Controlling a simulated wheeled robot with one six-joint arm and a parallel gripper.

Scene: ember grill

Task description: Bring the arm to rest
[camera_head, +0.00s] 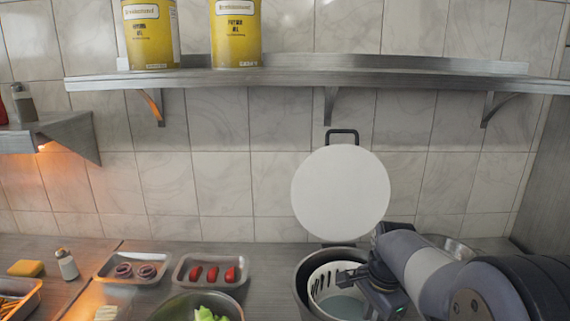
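My gripper (350,279) is at the lower right of the head view, over the right part of a dark round pot (300,285). My arm comes in from the right edge. The dark fingers are small and partly hidden, so I cannot tell whether they are open or shut, or whether they touch anything. Inside the pot are a white slotted wall (322,281) and a pale grey-green surface. My gripper and wrist hide the pot's right side.
A round white disc (341,193) with a dark handle stands upright behind the pot. A steel shelf (300,76) holds two yellow cans. On the counter to the left are a tray of onion rings (138,268), a tray of red pieces (210,272), and a bowl with greens (200,306).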

